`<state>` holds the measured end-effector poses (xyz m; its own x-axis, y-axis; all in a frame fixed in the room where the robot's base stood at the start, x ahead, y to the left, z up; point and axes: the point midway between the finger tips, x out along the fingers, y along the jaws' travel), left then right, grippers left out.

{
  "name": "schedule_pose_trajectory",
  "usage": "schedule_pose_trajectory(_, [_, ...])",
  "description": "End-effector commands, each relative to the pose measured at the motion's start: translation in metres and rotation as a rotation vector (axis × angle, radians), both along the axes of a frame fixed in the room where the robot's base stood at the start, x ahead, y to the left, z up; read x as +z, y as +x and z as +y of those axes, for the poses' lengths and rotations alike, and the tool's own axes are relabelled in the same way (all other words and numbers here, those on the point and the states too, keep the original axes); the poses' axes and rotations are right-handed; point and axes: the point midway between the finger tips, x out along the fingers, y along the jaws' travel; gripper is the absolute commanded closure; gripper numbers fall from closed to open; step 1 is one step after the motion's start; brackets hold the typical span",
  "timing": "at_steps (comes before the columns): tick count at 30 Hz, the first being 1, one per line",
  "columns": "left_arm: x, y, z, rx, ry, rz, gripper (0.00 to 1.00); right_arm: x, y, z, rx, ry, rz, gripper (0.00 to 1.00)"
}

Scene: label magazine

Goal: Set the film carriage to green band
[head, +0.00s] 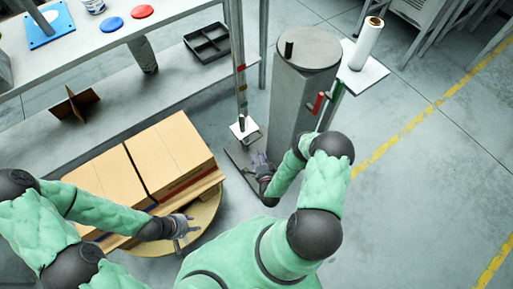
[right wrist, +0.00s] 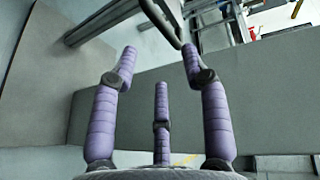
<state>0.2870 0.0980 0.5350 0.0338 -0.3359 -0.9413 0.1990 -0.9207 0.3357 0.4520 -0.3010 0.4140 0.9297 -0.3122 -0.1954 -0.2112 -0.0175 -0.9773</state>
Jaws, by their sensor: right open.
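A slim upright mast (head: 239,45) carries small coloured bands, one reddish (head: 240,68) and a greenish one below it. A small pale carriage-like plate with a dark knob (head: 242,124) sits low at the mast; I cannot tell for sure that it is the film carriage. My right gripper (head: 262,162) is just below that plate in the head view, apart from it. In the right wrist view its purple fingers (right wrist: 160,62) are spread and empty. My left gripper (head: 187,226) is over the edge of the round turntable, fingers spread, holding nothing visible.
A thick grey column (head: 298,90) with red (head: 318,102) and green (head: 335,97) handles stands right of the mast. A white film roll (head: 368,42) stands on a pale plate beside it. Cartons (head: 170,155) sit above the turntable (head: 208,212). Floor at right is clear.

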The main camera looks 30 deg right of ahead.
Motion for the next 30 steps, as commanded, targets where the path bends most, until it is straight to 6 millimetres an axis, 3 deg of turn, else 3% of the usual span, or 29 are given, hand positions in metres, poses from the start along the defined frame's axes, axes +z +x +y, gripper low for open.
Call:
schedule_pose_trajectory(3, [0.000, 0.000, 0.000, 0.000, 0.000, 0.000, 0.60, 0.002, -0.015, 0.004, 0.000, 0.001, 0.002, 0.54])
schedule_pose_trajectory(9, [0.000, 0.000, 0.000, 0.000, 0.000, 0.000, 0.60, 0.005, -0.025, 0.009, 0.001, -0.001, -0.001, 0.54])
schedule_pose_trajectory(30, [0.003, 0.000, 0.000, 0.000, 0.000, 0.000, 0.60, 0.007, -0.019, 0.012, 0.028, -0.014, 0.038, 0.54])
